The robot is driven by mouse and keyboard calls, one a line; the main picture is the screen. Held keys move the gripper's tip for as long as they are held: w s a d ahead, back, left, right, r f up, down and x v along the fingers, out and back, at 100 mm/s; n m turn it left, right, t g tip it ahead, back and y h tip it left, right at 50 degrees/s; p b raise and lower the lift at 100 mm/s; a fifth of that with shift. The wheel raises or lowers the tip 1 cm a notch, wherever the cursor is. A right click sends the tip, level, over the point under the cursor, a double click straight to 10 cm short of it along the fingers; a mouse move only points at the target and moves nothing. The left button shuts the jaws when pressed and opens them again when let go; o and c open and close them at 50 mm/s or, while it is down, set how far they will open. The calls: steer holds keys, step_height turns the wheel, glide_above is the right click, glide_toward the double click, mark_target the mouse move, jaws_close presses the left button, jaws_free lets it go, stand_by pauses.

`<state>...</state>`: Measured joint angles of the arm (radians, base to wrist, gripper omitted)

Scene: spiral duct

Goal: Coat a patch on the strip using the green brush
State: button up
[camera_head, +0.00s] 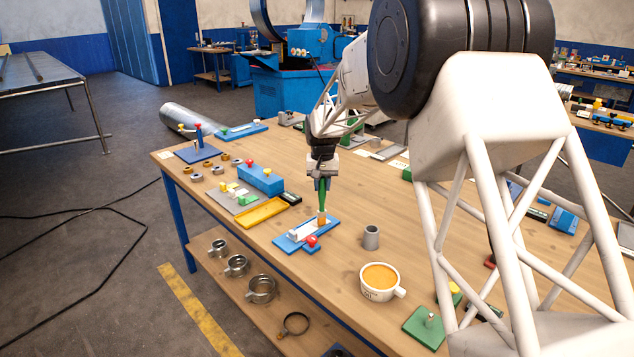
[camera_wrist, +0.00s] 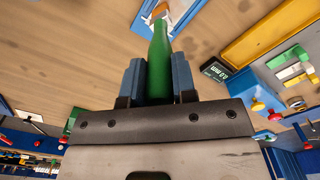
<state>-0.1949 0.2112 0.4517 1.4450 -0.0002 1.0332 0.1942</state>
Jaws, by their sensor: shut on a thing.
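My gripper (camera_head: 322,182) is shut on the handle of the green brush (camera_head: 323,197), which points down. In the wrist view the green handle (camera_wrist: 159,62) sits between the two blue fingers. The brush's orange-brown bristle end (camera_head: 322,218) is at the right end of the white strip (camera_head: 308,231). The strip lies on a blue fixture (camera_head: 290,244) with a red knob. I cannot tell whether the bristles touch the strip. A white cup (camera_head: 367,291) of orange liquid (camera_head: 380,276) stands to the front right of the fixture.
A grey cylinder (camera_head: 371,238) stands just right of the fixture. A yellow tray (camera_head: 262,213) and a blue block (camera_head: 260,179) lie to its left. A green plate with a peg (camera_head: 427,327) is at the front right. Bare wood lies between cup and fixture.

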steer(key=shift+w+a, duration=1.25)
steer(key=shift+a, duration=0.9)
steer(key=shift+s+d, duration=2.2)
step_height(320, 180, up, 8)
steer(key=shift+d, duration=0.1)
